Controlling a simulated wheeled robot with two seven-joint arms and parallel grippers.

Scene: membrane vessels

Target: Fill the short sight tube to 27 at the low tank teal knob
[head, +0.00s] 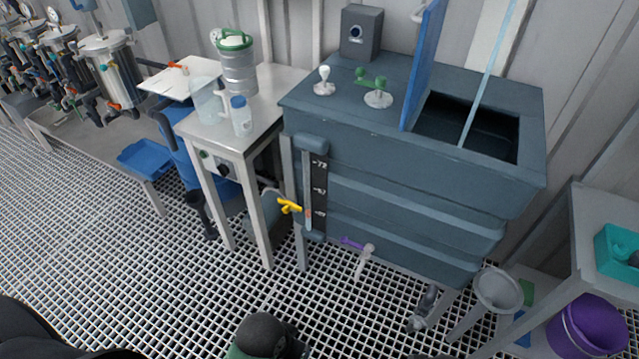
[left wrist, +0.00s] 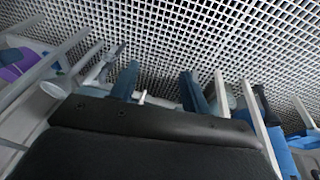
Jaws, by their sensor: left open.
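A dark blue-grey tank (head: 420,185) stands at the right in the head view. A sight tube (head: 307,185) with a black numbered scale (head: 320,185) is upright on its left front corner. The numbers are small, and I cannot read the level surely. A yellow-handled valve (head: 289,206) is beside the tube's lower part, and a purple-handled valve (head: 352,243) is below the tank's front. I cannot make out a teal knob on this tank. In the left wrist view my left gripper (left wrist: 160,88) is open, its blue fingers apart with nothing seen held. My right gripper is not in view.
A steel table (head: 240,140) with a jug, bottle and green-lidded container stands left of the tank. Several steel vessels (head: 115,70) line the far left. A purple bucket (head: 588,325) and a funnel (head: 497,290) are at the lower right. The grating floor (head: 110,240) is clear at left.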

